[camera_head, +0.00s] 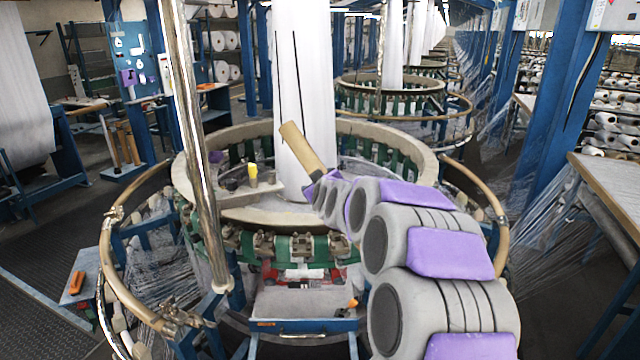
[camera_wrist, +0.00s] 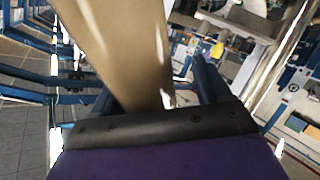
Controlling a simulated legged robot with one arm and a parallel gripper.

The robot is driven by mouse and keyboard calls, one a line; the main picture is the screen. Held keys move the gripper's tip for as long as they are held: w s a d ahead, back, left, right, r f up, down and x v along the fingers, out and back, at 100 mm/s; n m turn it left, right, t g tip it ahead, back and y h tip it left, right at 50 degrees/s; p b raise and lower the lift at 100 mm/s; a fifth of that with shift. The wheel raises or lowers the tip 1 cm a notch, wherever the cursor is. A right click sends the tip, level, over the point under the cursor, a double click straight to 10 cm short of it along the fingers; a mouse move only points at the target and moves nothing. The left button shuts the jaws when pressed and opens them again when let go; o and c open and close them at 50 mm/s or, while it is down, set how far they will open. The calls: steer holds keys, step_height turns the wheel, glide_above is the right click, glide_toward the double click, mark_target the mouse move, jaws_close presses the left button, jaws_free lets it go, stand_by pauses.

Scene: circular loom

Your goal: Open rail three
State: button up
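A brass-coloured tubular rail curves around the circular loom in the head view. Its left part (camera_head: 112,255) has a clamp-like joint, and its right part (camera_head: 485,190) bends round behind my arm. I see no number on the rails, so I cannot tell which is rail three. My gripper (camera_head: 300,145) reaches over the loom ring from the lower right, its tan, tube-like end in front of the white fabric. In the wrist view my gripper (camera_wrist: 130,55) shows a broad tan piece above a dark mount. I cannot tell whether it is open or shut. It looks apart from the rail.
The loom's pale ring (camera_head: 405,150) surrounds the white fabric column (camera_head: 305,70). A shiny vertical pole (camera_head: 195,150) stands left of my arm. A blue step (camera_head: 300,305) sits at the loom's front. An orange-handled item (camera_head: 76,282) lies at left. Floor (camera_head: 50,225) is clear at far left.

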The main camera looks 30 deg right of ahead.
steer(key=v, duration=1.7)
steer(key=shift+b, duration=0.4)
steer(key=shift+f, duration=0.1)
steer(key=shift+f, duration=0.1)
steer(key=s+a+f+g+y+b, duration=0.3)
steer(key=s+a+f, duration=0.2)
steer(key=a+f, duration=0.35)
steer(key=s+a+f+g+y+b, duration=0.25)
steer(key=s+a+f, duration=0.25)
steer(key=a+f, duration=0.4)
steer(key=s+a+f+g+b, duration=0.1)
steer(key=s+a+f+g, duration=0.1)
steer(key=s, duration=0.5)
steer(key=s+a+f+m+g+b, duration=0.1)
steer(key=s+f+g+b, duration=0.1)
steer(key=s+f+g, duration=0.2)
steer(key=s+a+f+g+b, duration=0.1)
steer(key=s+f, duration=0.5)
steer(key=s, duration=0.6)
steer(key=a+g, duration=0.1)
steer(key=g, duration=0.1)
steer(key=shift+a+f+m+g+b, duration=0.2)
steer(key=shift+a+m+g+b, duration=0.1)
steer(key=shift+a+g, duration=0.05)
steer(key=shift+s, duration=0.1)
